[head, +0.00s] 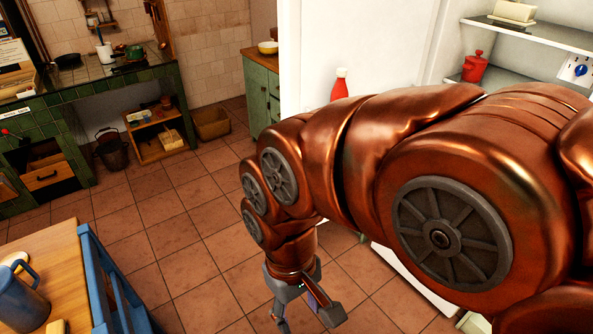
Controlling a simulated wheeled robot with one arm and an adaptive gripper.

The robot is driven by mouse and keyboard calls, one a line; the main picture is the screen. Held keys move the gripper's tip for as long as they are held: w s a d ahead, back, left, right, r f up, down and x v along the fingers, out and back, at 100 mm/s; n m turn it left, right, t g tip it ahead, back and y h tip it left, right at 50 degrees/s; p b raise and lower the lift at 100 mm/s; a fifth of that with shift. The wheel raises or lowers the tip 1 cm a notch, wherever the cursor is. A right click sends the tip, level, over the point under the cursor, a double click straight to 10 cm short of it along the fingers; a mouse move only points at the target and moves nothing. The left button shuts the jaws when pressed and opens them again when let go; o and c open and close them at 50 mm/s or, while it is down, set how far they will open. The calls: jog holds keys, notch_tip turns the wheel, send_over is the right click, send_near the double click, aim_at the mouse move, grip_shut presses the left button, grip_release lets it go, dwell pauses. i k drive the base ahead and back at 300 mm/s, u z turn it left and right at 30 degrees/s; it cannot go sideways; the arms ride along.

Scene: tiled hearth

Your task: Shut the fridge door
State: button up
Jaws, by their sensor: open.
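The white fridge (420,45) stands open at the right, with its shelves showing. Its white door (312,45) is swung out, left of the lit inside. A red bottle with a white cap (340,85) shows against the door, its lower part hidden by my arm. My gripper (306,318) points down over the floor tiles at the bottom centre, below the door in the picture. It is open and empty, and I see no contact with the door. My copper arm hides the lower door and much of the fridge.
A red pot (475,66) and a butter dish (514,12) sit on the fridge shelves. A wooden table (55,265) with a blue mug (22,298) and a blue chair (108,290) stand at the lower left. A green cabinet (260,90) is behind the door. The middle floor is clear.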

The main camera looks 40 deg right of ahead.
aim_at(383, 46)
jog(key=u, duration=0.2)
jog(key=i, duration=0.85)
jog(key=u, duration=0.3)
